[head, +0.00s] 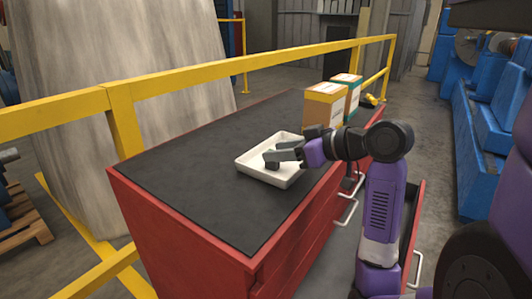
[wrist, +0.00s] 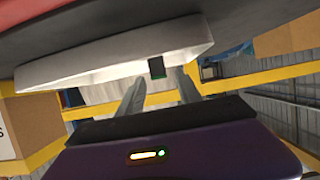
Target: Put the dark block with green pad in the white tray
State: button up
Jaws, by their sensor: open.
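The white tray (head: 284,183) sits on the dark top of the red cabinet. It also fills much of the upper wrist view (wrist: 90,72), which looks tilted over. The small dark block with a green pad (wrist: 157,66) shows against the tray's inner wall, and in the head view it appears as a dark shape (head: 271,161) inside the tray. My gripper (head: 273,155) reaches over the tray from the right. In the wrist view its two fingers (wrist: 159,77) are apart, with the block seen in the gap near their tips. No finger is seen touching it.
Two cartons (head: 324,107) stand behind the tray on the red cabinet (head: 190,245). A yellow railing (head: 200,80) runs along its far side. The cabinet top left of the tray is bare. Open drawers show at the right.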

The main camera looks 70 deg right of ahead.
jog(key=v, duration=0.6)
jog(key=shift+s+a, duration=0.1)
jog(key=shift+s, duration=0.1)
dwell(0.4)
